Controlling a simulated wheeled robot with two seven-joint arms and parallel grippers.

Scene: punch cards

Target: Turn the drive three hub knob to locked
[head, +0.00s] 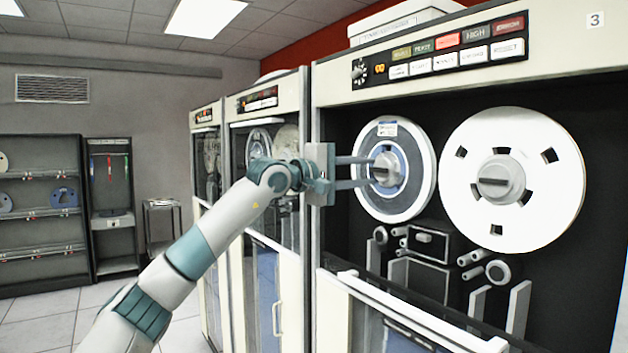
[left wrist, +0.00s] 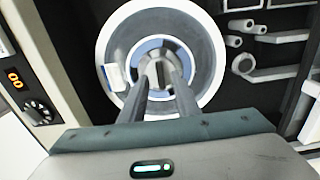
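Drive three is the tall cream cabinet (head: 325,85) marked 3 at the right of the head view. Its left reel (head: 424,170), white and blue-grey, has a grey hub knob (head: 388,172) at its centre; the knob also shows in the left wrist view (left wrist: 158,72). My left gripper (head: 372,172) faces this knob with its two fingers apart, one higher and one lower in the head view. Whether the fingertips touch the knob is unclear, and they partly hide it. The right hub knob (head: 500,181), with a level grip bar, sits in a white reel (head: 470,150). My right gripper is not in view.
A control panel (head: 440,57) with lit buttons is above the reels. Rollers and guides (head: 430,240) jut out below them. A white-railed lower door (head: 420,308) edges the bay. More drives (head: 262,120) stand to the left. Open floor lies at the left.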

